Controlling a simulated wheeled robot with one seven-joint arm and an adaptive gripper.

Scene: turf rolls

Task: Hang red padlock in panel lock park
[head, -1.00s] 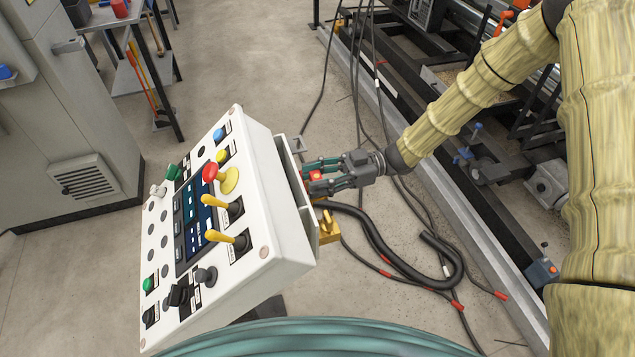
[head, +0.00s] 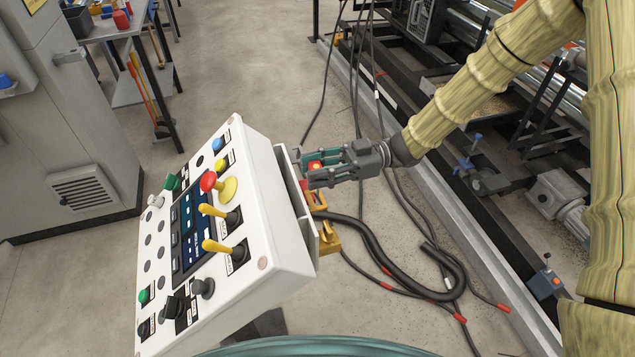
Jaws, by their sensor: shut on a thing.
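The red padlock (head: 314,166) shows as a small red patch between the fingers of my gripper (head: 309,169). My gripper is shut on it, at the right side of the white control panel (head: 262,262). The fingers cover most of the padlock, and its shackle cannot be made out. The panel's lock park appears to be the pale bracket (head: 291,182) along that right side, seen edge-on. Whether the padlock touches it cannot be told. A brass-coloured padlock (head: 329,241) sits low beside the bracket, with another yellow piece (head: 318,201) above it, partly hidden.
The panel face carries yellow levers (head: 218,247) and a red knob (head: 208,181). A thick black hose (head: 375,250) and cables lie right of the panel. A grey cabinet (head: 75,150) stands left, and dark machinery (head: 480,170) stands right. Open floor lies behind the panel.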

